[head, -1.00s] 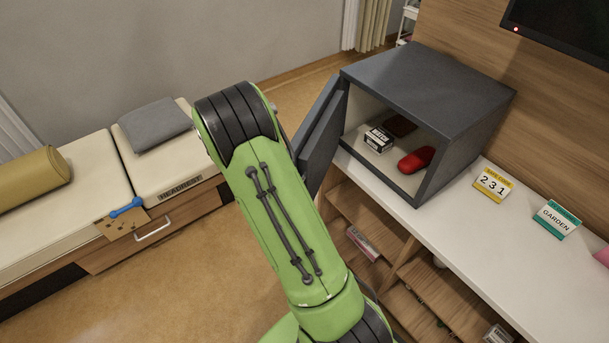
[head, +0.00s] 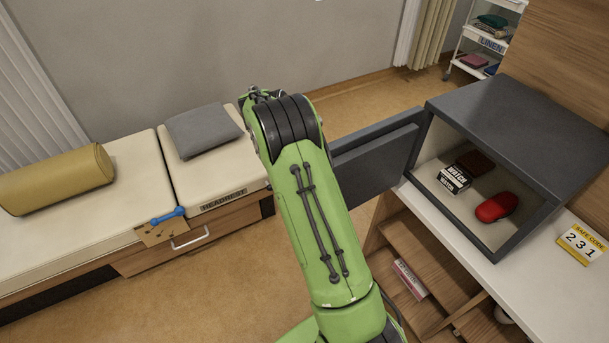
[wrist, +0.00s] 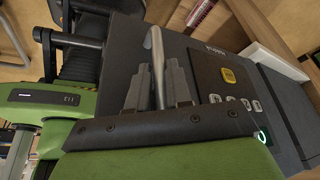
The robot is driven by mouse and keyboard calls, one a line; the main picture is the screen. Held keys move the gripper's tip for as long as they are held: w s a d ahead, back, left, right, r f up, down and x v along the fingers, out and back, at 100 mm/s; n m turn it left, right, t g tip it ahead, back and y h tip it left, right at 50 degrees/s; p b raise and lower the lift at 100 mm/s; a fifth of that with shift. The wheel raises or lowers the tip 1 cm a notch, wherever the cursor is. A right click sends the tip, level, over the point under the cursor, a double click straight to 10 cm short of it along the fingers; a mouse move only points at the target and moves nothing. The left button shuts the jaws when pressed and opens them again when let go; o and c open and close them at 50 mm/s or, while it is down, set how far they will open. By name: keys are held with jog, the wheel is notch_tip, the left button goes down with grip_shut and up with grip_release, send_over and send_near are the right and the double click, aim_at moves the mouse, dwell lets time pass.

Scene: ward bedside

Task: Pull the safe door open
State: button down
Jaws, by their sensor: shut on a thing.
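The grey safe (head: 525,130) stands on the white counter with its front open. Its dark grey door (head: 375,165) is swung out to the left of the box, wide of the opening. Inside lie a black-and-white box (head: 453,179), a dark brown item (head: 475,163) and a red case (head: 496,207). In the wrist view the door face carries a keypad panel (wrist: 228,75) with a yellow key and a metal bar handle (wrist: 157,60). My gripper (wrist: 160,88) is shut on the handle, with a finger on each side. My arm hides the gripper in the head view.
A cream bed (head: 90,220) with a grey pillow and yellow bolster is at left. Open floor lies between bed and counter. A linen trolley (head: 490,40) is at the back right.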

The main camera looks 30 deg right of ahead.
jog(key=c, duration=1.4)
grip_release()
jog(key=p+v, duration=0.7)
jog(key=v, duration=0.8)
jog(key=shift+r, duration=0.35)
